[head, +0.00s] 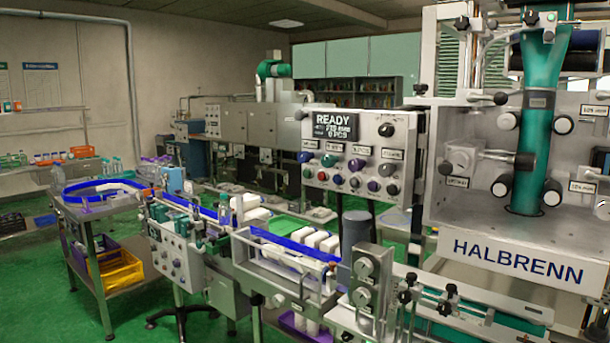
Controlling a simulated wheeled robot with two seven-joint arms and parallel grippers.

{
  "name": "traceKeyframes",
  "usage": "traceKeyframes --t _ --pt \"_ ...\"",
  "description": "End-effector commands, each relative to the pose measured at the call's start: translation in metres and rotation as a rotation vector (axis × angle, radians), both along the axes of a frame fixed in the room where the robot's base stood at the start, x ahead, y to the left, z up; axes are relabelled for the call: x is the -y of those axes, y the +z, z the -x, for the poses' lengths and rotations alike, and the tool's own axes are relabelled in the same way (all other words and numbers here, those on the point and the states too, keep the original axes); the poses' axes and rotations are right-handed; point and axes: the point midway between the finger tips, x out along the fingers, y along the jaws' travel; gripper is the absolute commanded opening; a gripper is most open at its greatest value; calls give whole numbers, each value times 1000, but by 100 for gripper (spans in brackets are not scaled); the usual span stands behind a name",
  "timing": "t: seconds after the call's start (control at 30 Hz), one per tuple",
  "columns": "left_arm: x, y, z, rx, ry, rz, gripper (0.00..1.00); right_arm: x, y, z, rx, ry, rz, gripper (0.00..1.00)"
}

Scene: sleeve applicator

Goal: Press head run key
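The control panel (315,172) of the sleeve applicator stands near the middle of the head view. Its dark display (337,126) reads READY, with a smaller line that is hard to read and "0 PCS". A black knob (386,130) sits right of the display. Neither of my grippers is in view.
The HALBRENN machine (518,261) fills the right side, with a teal vertical tube (532,130). A conveyor with blue rails (290,242) and white containers runs in front of the panel. A cart (100,255) with a yellow crate (118,268) stands left. Green floor is open at lower left.

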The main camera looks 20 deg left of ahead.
Motion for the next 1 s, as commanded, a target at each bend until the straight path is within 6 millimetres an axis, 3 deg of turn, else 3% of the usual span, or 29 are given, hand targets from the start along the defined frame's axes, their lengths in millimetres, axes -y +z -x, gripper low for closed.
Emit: traceKeyframes --t 0.47,1.0 --pt "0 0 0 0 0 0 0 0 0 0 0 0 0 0" --pt "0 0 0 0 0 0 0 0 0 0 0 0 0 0"
